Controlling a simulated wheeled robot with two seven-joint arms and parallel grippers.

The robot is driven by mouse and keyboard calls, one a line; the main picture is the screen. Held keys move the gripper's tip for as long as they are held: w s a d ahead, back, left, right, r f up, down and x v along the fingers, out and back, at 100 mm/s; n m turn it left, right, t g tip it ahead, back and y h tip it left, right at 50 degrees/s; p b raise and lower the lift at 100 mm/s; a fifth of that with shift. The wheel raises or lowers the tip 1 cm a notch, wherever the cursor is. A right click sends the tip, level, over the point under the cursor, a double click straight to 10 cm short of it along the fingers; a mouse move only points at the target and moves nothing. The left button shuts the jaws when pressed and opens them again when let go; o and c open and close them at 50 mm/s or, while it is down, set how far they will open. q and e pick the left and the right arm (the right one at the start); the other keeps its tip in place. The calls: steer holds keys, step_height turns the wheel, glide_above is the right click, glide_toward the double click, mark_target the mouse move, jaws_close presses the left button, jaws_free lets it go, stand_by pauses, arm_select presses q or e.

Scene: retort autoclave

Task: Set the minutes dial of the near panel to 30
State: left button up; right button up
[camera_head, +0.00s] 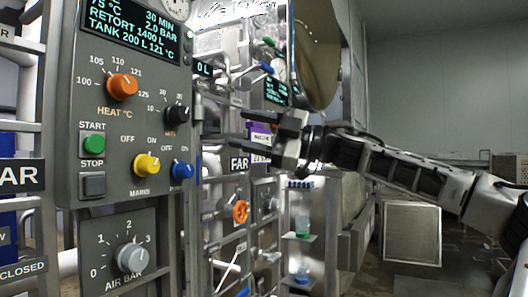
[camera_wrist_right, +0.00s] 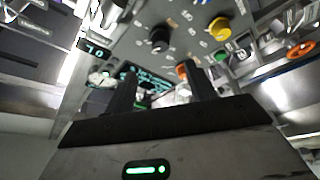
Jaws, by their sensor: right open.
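The minutes dial is a small black knob (camera_head: 178,113) on the right side of the grey near panel (camera_head: 120,40). Its label is partly hidden and its pointer is too small to read. A black knob, apparently the same dial, shows beyond the fingertips in the right wrist view (camera_wrist_right: 160,38). The panel's display (camera_head: 132,22) has a line reading 30 MIN. My right gripper (camera_head: 246,128) is open and empty, to the right of the dial and apart from it, with its fingers pointing left. My left gripper is not in view.
An orange heat knob (camera_head: 122,87), green start button (camera_head: 94,144), yellow mains knob (camera_head: 147,165) and blue knob (camera_head: 181,171) surround the dial. The air bar dial (camera_head: 130,257) is below.

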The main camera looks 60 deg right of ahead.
steer(key=shift+b+v, duration=0.3)
steer(key=shift+v, duration=1.2)
